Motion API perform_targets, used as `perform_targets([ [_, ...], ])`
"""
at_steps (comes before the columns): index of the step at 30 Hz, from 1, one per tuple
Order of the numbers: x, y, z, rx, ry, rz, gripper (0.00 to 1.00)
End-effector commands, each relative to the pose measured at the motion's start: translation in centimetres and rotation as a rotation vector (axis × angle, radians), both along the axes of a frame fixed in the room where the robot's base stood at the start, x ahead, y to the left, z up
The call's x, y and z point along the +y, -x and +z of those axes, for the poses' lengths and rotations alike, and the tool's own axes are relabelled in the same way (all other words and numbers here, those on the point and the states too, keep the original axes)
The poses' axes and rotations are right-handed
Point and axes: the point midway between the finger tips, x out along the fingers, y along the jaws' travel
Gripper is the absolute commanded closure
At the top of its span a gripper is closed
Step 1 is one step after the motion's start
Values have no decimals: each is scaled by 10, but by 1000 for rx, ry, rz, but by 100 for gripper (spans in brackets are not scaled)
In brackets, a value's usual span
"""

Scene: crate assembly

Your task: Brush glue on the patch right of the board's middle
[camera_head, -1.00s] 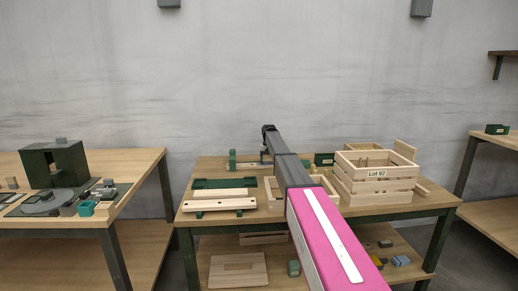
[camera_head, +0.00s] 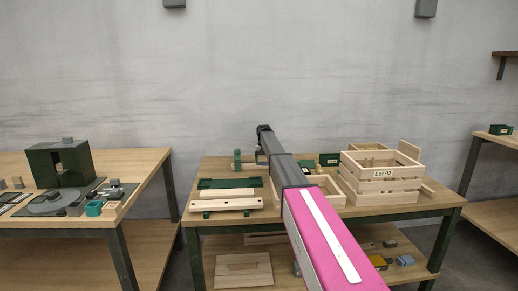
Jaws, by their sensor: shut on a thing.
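The pale wooden board (camera_head: 226,204), with small dark spots, lies on green supports at the left front of the middle table. I cannot make out a glue patch on it. My gripper (camera_head: 261,157) is at the far end of my arm, behind and to the right of the board, at the table's back. It is small and mostly hidden by my arm. It is shut on the glue brush, which is too small and covered to make out. A green holder (camera_head: 237,159) stands just left of my gripper.
A slatted crate (camera_head: 381,173) labelled "Lot 92" stands at the right of the table. A green strip (camera_head: 229,183) lies behind the board. A shallow wooden frame (camera_head: 328,190) and small green boxes (camera_head: 329,160) are right of my arm. Another table (camera_head: 150,165) is at left.

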Motion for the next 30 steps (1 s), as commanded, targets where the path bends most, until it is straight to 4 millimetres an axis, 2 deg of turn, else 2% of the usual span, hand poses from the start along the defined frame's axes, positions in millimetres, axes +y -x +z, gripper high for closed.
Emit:
perform_targets([
  [4,6,1,0,0,0,-1,45],
  [8,5,1,24,-2,0,-1,45],
  [25,2,2,72,-1,0,-1,45],
  [30,1,3,81,0,0,-1,45],
])
